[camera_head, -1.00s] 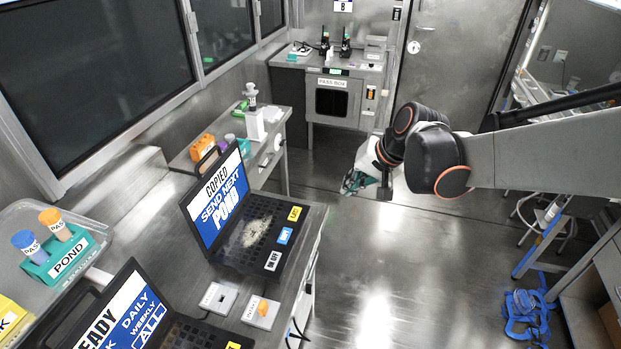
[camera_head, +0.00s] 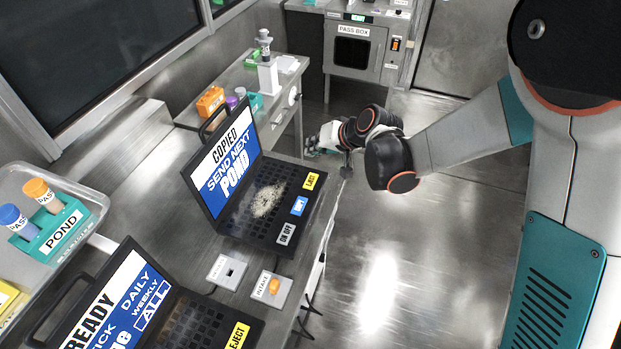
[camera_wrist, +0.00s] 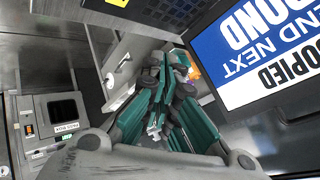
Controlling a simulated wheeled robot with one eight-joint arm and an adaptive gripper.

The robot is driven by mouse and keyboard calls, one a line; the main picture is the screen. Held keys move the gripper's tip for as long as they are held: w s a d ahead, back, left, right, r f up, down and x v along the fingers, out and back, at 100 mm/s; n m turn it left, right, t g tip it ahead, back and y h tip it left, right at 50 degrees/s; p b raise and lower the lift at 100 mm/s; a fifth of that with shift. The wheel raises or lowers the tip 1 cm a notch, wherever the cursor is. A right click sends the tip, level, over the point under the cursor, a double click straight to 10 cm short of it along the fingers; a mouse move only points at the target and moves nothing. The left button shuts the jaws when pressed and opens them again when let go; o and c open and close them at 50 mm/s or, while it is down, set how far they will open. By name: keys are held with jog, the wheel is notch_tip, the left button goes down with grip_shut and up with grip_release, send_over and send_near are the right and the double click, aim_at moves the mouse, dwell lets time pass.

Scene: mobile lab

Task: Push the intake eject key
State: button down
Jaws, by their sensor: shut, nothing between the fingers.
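The yellow key marked EJECT (camera_head: 237,336) is at the right front of the near laptop (camera_head: 190,318), whose screen reads READY. The head view's bottom edge cuts this laptop off. A small box labelled INTAKE (camera_head: 268,287) with an orange piece stands just behind it. My gripper (camera_head: 314,146) is shut and empty. It is beyond the far laptop, up and to the right of the EJECT key and well apart from it. In the wrist view my gripper's teal fingers (camera_wrist: 158,122) are together. The EJECT key cannot be made out there.
The far laptop (camera_head: 262,200) shows COPIED SEND NEXT POND; its screen fills the wrist view's upper right. A teal POND rack (camera_head: 60,232) holds capped tubes at left. A white stand (camera_head: 268,76) and orange block (camera_head: 210,101) are behind. Open floor lies right of the bench.

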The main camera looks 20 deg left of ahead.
aim_at(314, 179)
jog(key=shift+f, duration=0.1)
notch_tip(314, 179, down, 9)
jog(key=b, duration=0.6)
jog(key=shift+r, duration=0.2)
jog(key=shift+f, duration=0.1)
dwell(1.2)
jog(key=shift+f+b, duration=0.3)
jog(key=shift+b, duration=0.2)
jog(key=shift+f+b, duration=0.35)
jog(key=shift+f, duration=0.05)
dwell(0.5)
jog(key=shift+r, duration=0.1)
jog(key=shift+r+p, duration=0.45)
jog(key=shift+r, duration=0.3)
